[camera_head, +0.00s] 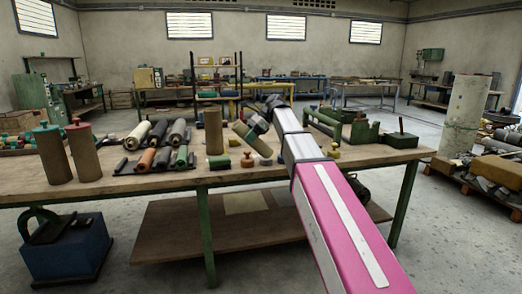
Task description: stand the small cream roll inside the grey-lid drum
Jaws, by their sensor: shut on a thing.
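My gripper (254,125), dark and small in the view, is above the middle of the workbench. It is shut on a tan cylinder (250,139), which leans with its top to the left. I cannot tell whether this is the small cream roll, or whether its lower end touches the bench. A cream roll (138,135) lies at the left in a row of rolls. A brown upright drum (213,131) without a visible lid stands just left of my gripper. Two lidded drums stand at the far left, one teal-topped (52,155), one red-topped (83,152). No grey lid is clearly visible.
Dark grey rolls (177,134) lie beside the cream roll, with orange and green ones in front. A red knobbed piece (248,159) and a yellow one (333,152) sit near the front edge. Green metal fixtures (363,131) stand at the right. The bench's front right is clear.

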